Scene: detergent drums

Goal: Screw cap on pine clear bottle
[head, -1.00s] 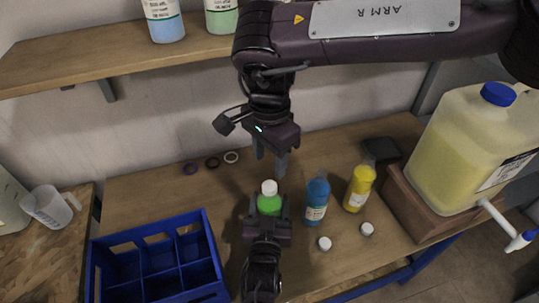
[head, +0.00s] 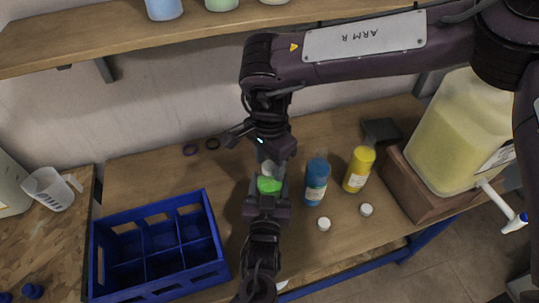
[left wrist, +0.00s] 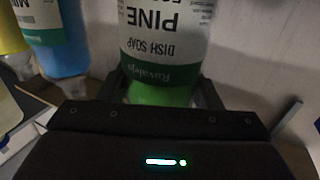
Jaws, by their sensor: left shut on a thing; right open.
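The pine bottle, with bright green liquid (head: 269,186), stands upright on the bench in the head view. My left gripper (head: 267,191) is shut around it from the front. In the left wrist view the bottle's label, reading PINE DISH SOAP (left wrist: 163,48), shows upside down between the fingers. A white cap (head: 268,168) shows at the bottle's top; I cannot tell how tightly it sits. My right gripper (head: 271,163) is open, pointing down from above, with its fingers about the cap. The bottle's neck is hidden.
Blue (head: 316,180) and yellow (head: 358,170) bottles stand close on the right. Two loose white caps (head: 324,224) (head: 366,210) lie before them. A blue crate (head: 160,290) with empty compartments is at left. A large jug (head: 455,140) sits on a wooden block at right.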

